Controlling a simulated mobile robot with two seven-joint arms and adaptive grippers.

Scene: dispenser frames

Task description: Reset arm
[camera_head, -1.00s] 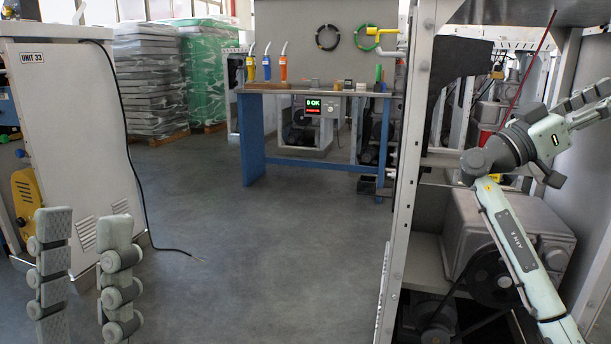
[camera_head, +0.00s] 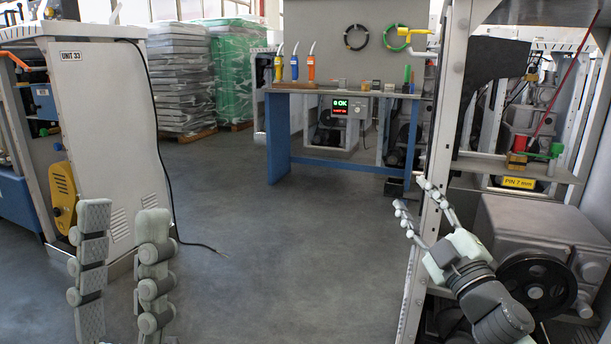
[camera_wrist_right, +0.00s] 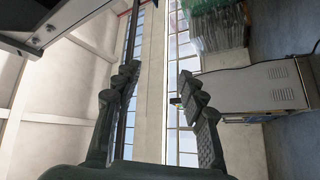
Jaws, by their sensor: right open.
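My right gripper (camera_head: 412,200) is low in the right half of the head view, in front of the machine frame's upright post (camera_head: 440,130). Its two fingers are spread and point up and left, with nothing between them. In the right wrist view my right gripper (camera_wrist_right: 158,78) also shows two fingers apart and empty, with tall windows and a wall behind. My left gripper (camera_head: 123,210) stands at the lower left of the head view. Its two fingers point up, apart, with nothing between them.
A machine frame with a large pulley (camera_head: 538,285) and a yellow pin label (camera_head: 518,183) fills the right side. A white cabinet marked Unit 33 (camera_head: 105,120) stands at the left, with a black cable on the floor. A blue-legged workbench (camera_head: 277,140) stands behind. The middle floor (camera_head: 300,250) is clear.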

